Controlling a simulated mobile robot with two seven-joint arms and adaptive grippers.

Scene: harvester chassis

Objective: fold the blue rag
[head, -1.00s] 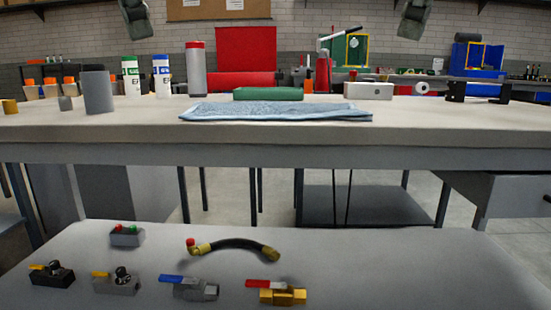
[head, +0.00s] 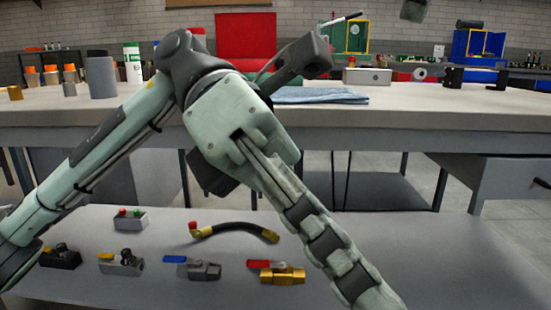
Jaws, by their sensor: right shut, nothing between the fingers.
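The blue rag (head: 322,96) lies flat on the long workbench (head: 440,115). My left arm comes in from the left, bends high in front of the bench and runs down to the lower right. Its gripper cannot be seen.
A grey cylinder (head: 100,77) stands at the left. A nearer grey table (head: 440,270) holds several valves and a black hose (head: 240,229). The bench's front right is clear.

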